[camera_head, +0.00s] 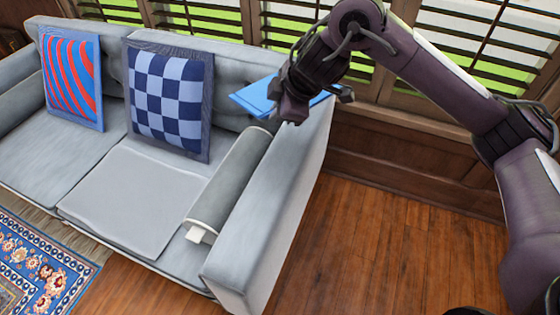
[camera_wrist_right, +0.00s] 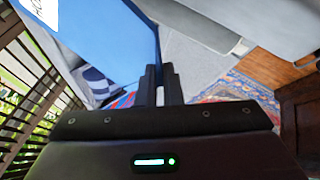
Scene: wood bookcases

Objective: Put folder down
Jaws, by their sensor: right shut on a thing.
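The blue folder (camera_head: 257,96) is held in the air at the back right corner of the sofa, near its right armrest. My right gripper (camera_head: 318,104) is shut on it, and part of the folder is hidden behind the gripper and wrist. In the right wrist view the folder (camera_wrist_right: 110,40) fills the upper left, with a white label at its corner, and its edge meets the closed fingers (camera_wrist_right: 160,82). I cannot tell from the head view whether the folder touches the sofa. My left gripper is not in view.
The grey sofa (camera_head: 130,195) has a checkered cushion (camera_head: 170,100), a red and blue cushion (camera_head: 73,80) and a grey bolster (camera_head: 230,180) by the armrest. Its seat is mostly clear. Shuttered windows (camera_head: 480,45) stand behind. A patterned rug (camera_head: 40,265) lies at lower left, and wooden floor (camera_head: 390,245) is open at right.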

